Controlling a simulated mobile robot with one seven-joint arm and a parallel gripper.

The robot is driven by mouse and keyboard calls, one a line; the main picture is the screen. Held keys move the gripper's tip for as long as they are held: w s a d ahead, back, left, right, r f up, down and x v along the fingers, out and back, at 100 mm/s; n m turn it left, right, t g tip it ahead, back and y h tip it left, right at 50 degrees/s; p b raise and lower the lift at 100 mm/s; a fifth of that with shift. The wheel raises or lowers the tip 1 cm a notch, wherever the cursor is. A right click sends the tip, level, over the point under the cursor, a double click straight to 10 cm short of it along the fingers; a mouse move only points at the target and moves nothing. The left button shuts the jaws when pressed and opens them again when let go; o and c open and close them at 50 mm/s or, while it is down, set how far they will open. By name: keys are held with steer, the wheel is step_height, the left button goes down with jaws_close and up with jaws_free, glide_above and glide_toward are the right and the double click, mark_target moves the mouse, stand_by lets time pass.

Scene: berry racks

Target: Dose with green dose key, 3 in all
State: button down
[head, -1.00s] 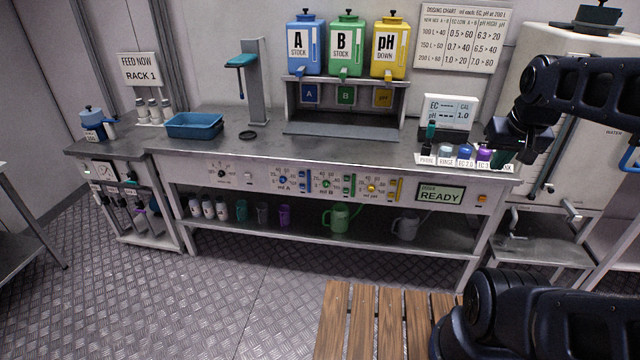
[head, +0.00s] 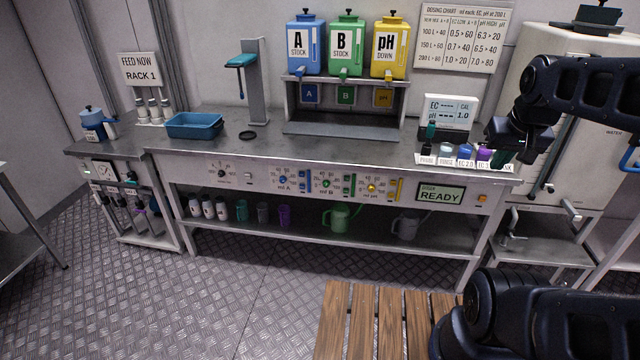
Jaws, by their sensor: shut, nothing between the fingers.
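The long bench's front panel (head: 240,176) has three coloured dose groups. The green group, for B, has a green knob (head: 326,183) on a scale and an upright green key strip (head: 349,185) at its right. Which part is the dose key is too small to tell. A green B stock tank (head: 345,48) stands above on the shelf. The display (head: 440,194) reads READY. My gripper (head: 503,150) is at the right end of the bench, over the small bottles, far right of the green controls. It is shut and holds nothing visible; its fingertips are partly hard to make out.
A labelled rack of small bottles (head: 465,163) and an EC/pH meter (head: 449,112) are close to my gripper. A blue tray (head: 194,126) sits at left. A green jug (head: 340,218) is on the lower shelf. The bench's middle top is clear.

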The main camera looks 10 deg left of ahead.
mark_target(343, 195)
steer(key=shift+w, duration=0.1)
stand_by(0.3)
steer(key=w+a+f+n+g+h, duration=0.1)
steer(key=w+a+f+h, duration=0.15)
steer(key=w, duration=0.55)
steer(key=w+a+f+n+h, duration=0.1)
steer(key=w+f, duration=0.2)
steer(key=w, duration=0.5)
steer(key=w+a+f+n+g+h, duration=0.1)
steer(key=w+f+h, duration=0.1)
steer(key=w, duration=0.6)
steer(key=w+a+f+n+t+h, duration=0.2)
steer(key=w+a+f+n, duration=0.1)
steer(key=w+a+f, duration=1)
steer(key=w+a+f+n+t, duration=0.1)
steer(key=a+f+n, duration=0.1)
steer(key=a+f, duration=0.4)
steer(key=a+f+n+t, duration=0.2)
steer(key=a+f, duration=0.4)
steer(key=f, duration=0.8)
steer(key=w+a+f+n+t+y, duration=0.1)
steer(key=a+f+n+t, duration=0.1)
steer(key=a+f, duration=0.5)
step_height(343, 195, down, 4)
steer(key=shift+w+r+n, duration=0.2)
steer(key=shift+w+n, duration=0.1)
steer(key=shift+w, duration=0.05)
steer(key=shift+w+a, duration=0.1)
steer(key=shift+w, duration=0.05)
steer(key=shift+w, duration=4.25)
